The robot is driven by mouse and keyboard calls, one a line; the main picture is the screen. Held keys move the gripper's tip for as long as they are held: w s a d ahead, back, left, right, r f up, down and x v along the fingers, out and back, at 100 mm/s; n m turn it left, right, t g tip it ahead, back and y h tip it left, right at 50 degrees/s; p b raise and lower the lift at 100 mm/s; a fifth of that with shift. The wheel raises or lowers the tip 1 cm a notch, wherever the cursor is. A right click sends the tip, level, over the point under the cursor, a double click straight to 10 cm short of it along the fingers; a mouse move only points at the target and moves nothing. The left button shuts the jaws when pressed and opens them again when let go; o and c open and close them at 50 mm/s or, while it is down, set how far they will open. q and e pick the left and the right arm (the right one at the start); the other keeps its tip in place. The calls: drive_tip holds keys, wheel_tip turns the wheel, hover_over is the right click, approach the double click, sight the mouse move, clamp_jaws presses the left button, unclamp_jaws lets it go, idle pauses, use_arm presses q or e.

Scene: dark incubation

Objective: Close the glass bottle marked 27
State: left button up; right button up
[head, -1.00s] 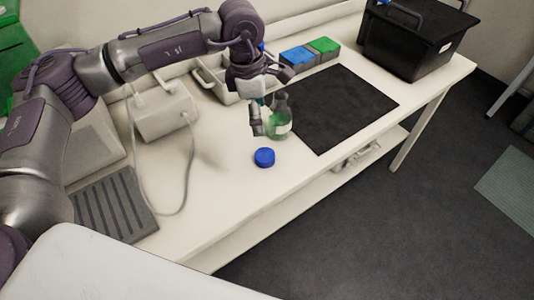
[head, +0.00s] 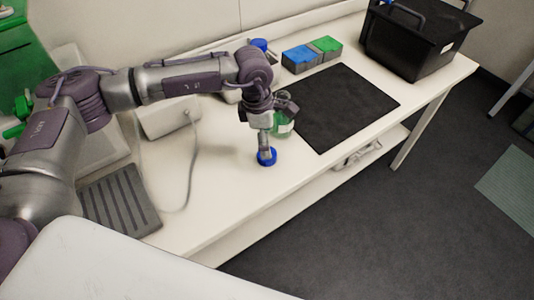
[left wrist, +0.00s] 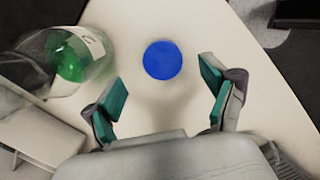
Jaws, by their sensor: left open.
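A blue cap (head: 267,157) lies on the white bench, near its front edge. My left gripper (head: 266,150) is over the cap, pointing down. In the left wrist view the cap (left wrist: 162,60) shows beyond and between the two open, empty fingers (left wrist: 160,95). A glass bottle with green liquid (head: 283,127) stands on the bench just behind the gripper, partly hidden by it. In the left wrist view the bottle (left wrist: 75,52) is left of the fingers, with a white label whose marking I cannot read. My right gripper is not in view.
A black mat (head: 345,106) lies right of the bottle. Blue (head: 299,58) and green (head: 325,45) boxes and a black crate (head: 415,45) stand at the back. A white device (head: 166,117) with a cable is at left. The front bench strip is clear.

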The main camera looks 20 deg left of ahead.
use_arm(q)
drive_tip(key=shift+f+p, duration=0.3)
drive_tip(key=shift+f, duration=0.1)
wheel_tip(320, 180, down, 4)
drive_tip(key=shift+s+d+r+p, duration=0.1)
drive_tip(key=shift+r+p, duration=0.1)
drive_tip(key=shift+p, duration=0.35)
drive_tip(key=shift+f, duration=0.45)
drive_tip(key=c, duration=0.9)
